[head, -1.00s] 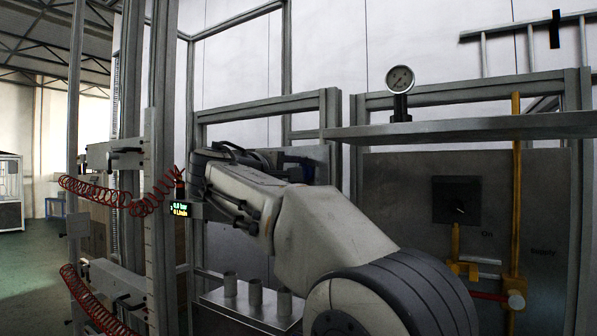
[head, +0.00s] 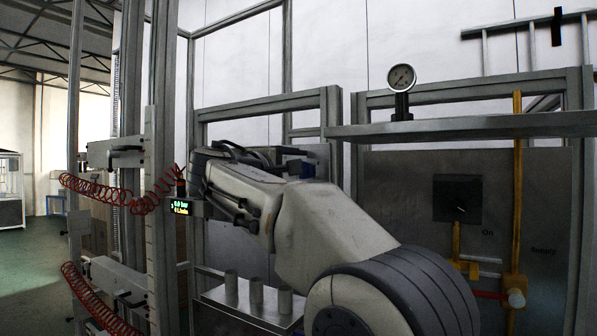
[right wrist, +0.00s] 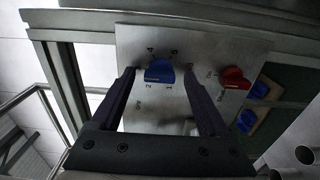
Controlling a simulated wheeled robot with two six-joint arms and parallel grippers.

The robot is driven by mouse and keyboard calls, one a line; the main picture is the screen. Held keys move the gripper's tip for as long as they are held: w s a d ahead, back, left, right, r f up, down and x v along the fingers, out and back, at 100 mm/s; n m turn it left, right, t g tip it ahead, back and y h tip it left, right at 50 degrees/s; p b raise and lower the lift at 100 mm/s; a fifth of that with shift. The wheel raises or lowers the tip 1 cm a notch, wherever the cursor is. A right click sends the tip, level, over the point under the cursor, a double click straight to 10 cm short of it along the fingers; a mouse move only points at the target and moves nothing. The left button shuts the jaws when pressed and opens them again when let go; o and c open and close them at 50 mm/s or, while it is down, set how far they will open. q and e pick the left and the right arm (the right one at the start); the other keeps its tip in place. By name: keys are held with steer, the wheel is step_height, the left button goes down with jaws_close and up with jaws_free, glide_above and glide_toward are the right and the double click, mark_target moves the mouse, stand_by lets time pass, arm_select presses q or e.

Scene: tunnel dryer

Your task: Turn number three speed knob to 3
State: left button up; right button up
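In the right wrist view a blue knob (right wrist: 159,72) sits on a pale metal panel (right wrist: 128,40) with small digits around it. My right gripper (right wrist: 159,73) is open, one finger on each side of this knob, with a gap showing on both sides. Whether this knob is number three cannot be read. The knob's pointer setting is unclear. In the head view my right arm reaches away to the left, and its gripper end is largely hidden behind the arm. My left gripper is not in view.
A red knob (right wrist: 234,78) sits to the right, with more blue knobs (right wrist: 260,88) beyond. In the head view are a shelf with a gauge (head: 401,78), a dark switch box (head: 457,199), a yellow pipe (head: 516,190), coiled red hoses (head: 105,195) and metal cups (head: 256,291).

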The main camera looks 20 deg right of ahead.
steer(key=b+v, duration=0.4)
steer(key=v, duration=0.6)
steer(key=shift+s+a, duration=0.15)
